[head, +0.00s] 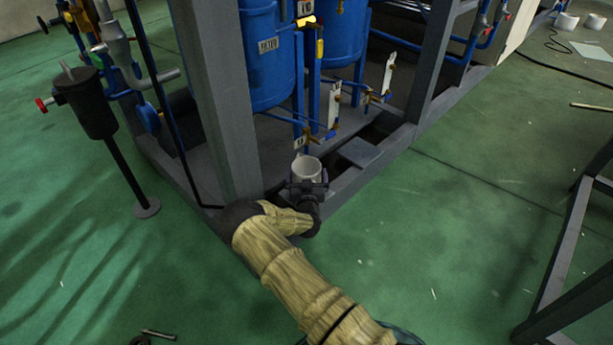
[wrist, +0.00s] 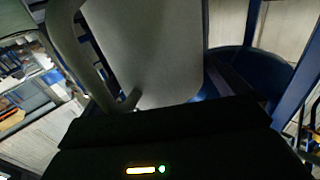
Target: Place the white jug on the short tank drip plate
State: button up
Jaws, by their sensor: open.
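The white jug (head: 307,170) is upright at the base of the steel frame, below the blue tanks. It fills the middle of the wrist view (wrist: 150,50), with its handle (wrist: 72,45) on the left. My gripper (head: 307,186) is open, right at the near side of the jug. Its fingers are dark and hard to make out against the jug. A flat grey plate (head: 360,152) lies to the right of the jug, on the frame's base. The surface under the jug is hidden by my gripper, so I cannot tell what it rests on.
A thick grey post (head: 215,100) rises just left of the jug. The blue tank (head: 268,60) and its thin pipes and valves (head: 333,105) stand behind it. A black pot on a stand (head: 88,105) is at the left. The green floor (head: 430,230) to the right is open.

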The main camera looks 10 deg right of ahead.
jog(key=s+a+p, duration=0.2)
jog(key=s+p, duration=0.4)
jog(key=s, duration=0.6)
jog(key=shift+d+r, duration=0.1)
jog(key=s+d+r+m+g, duration=0.3)
jog(key=s+r+m+g, duration=0.15)
jog(key=r+g, duration=0.6)
jog(key=s+r+n+g+y, duration=0.1)
jog(key=s+r+n+g, duration=0.1)
jog(key=s+r, duration=0.6)
jog(key=s+r+n+g+y, duration=0.1)
jog(key=s+r+n, duration=0.3)
jog(key=s+r, duration=0.4)
jog(key=s+g, duration=0.1)
jog(key=s, duration=0.5)
jog(key=shift+d+g+y, duration=0.2)
jog(key=shift+g+y, duration=0.15)
jog(key=shift+y, duration=0.05)
